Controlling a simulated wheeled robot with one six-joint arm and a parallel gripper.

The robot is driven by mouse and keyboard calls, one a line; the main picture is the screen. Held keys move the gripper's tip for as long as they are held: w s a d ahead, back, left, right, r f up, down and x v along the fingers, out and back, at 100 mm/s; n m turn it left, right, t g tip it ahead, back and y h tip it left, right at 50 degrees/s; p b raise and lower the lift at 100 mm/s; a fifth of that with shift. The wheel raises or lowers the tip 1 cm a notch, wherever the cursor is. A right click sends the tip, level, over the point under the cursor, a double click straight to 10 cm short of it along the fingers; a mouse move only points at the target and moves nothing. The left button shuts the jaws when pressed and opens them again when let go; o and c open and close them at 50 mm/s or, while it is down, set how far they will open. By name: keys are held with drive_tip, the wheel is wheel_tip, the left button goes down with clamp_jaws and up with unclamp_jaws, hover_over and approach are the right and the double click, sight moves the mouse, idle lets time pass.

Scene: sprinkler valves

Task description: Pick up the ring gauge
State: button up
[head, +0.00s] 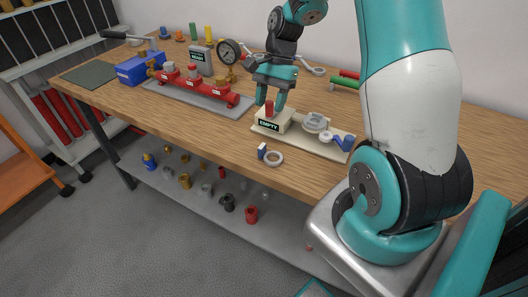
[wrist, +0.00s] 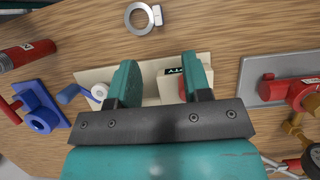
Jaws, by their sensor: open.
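The ring gauge is a plain grey ring (head: 273,165) with a small blue-and-white block at its side. It lies flat on the wooden bench near the front edge, in front of the cream fixture. In the wrist view the ring (wrist: 127,19) is at the top, beyond the fingertips. My gripper (head: 271,99) is open above the cream fixture's block marked EMPTY, behind the ring and apart from it. In the wrist view my gripper (wrist: 160,62) has its two teal fingers spread, with nothing held. A red piece (wrist: 182,88) on the block shows by the right finger.
The cream fixture (head: 323,150) holds a grey round part and a blue piece. Loose fittings lie on the lower shelf (head: 185,198). Bench left of the ring is clear.

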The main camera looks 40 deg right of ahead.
sight(262, 145)
drive_tip(key=x, duration=0.7)
drive_tip(key=shift+s+p+x, duration=0.2)
drive_tip(key=shift+p+x, duration=0.65)
drive_tip(key=shift+x, duration=1.9)
drive_tip(key=shift+r, duration=0.1)
drive_tip(key=c, duration=0.8)
